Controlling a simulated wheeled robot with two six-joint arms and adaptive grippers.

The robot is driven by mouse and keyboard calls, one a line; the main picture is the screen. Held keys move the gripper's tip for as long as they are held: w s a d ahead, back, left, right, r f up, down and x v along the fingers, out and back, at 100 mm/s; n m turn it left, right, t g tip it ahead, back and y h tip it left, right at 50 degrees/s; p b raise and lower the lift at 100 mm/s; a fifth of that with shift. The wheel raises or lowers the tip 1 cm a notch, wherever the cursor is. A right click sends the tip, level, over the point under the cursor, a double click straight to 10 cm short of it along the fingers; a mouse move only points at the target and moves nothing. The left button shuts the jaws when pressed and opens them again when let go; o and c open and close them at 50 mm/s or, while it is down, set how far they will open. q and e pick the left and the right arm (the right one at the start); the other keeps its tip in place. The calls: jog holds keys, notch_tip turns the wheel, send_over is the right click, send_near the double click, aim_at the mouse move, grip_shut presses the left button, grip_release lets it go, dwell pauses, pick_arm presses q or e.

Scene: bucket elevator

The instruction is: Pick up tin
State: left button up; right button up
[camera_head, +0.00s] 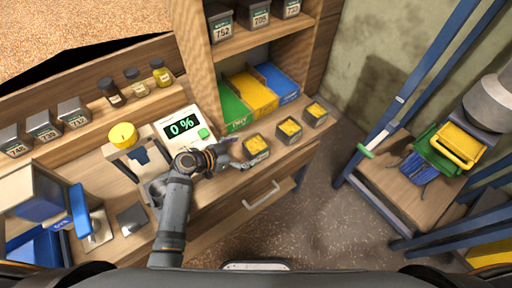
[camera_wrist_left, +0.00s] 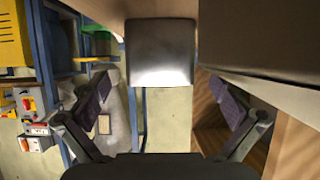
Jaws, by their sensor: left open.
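Three small metal tins with yellow contents stand in a row on the wooden bench: a near one (camera_head: 256,147), a middle one (camera_head: 289,129) and a far one (camera_head: 316,113). My left gripper (camera_head: 236,153) is open beside the near tin, at its left. In the left wrist view, a shiny metal tin (camera_wrist_left: 161,52) is ahead, centred between the spread fingers of my left gripper (camera_wrist_left: 162,98). Its inside is not visible there. The fingers appear not to touch it. My right gripper is not in view.
A scale with a green "0 %" display (camera_head: 183,126) stands close behind my left arm. Green, yellow and blue bins (camera_head: 250,97) stand behind the tins. Labelled tins (camera_head: 222,22) sit on the shelf above. A blue frame (camera_head: 405,100) stands at the right, beyond open floor.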

aim_at(264, 145)
pick_arm(q)
jog(key=shift+w+d+f, duration=0.1)
jog(key=shift+w, duration=0.1)
jog(key=shift+w+d+f, duration=0.15)
jog(key=shift+w+d, duration=0.1)
jog(key=shift+d, duration=0.3)
jog(key=x, duration=0.4)
jog(key=shift+f+p, duration=0.1)
jog(key=shift+p, duration=0.2)
jog(key=shift+s+a, duration=0.1)
jog(key=shift+a, duration=0.05)
jog(key=c, duration=1.5)
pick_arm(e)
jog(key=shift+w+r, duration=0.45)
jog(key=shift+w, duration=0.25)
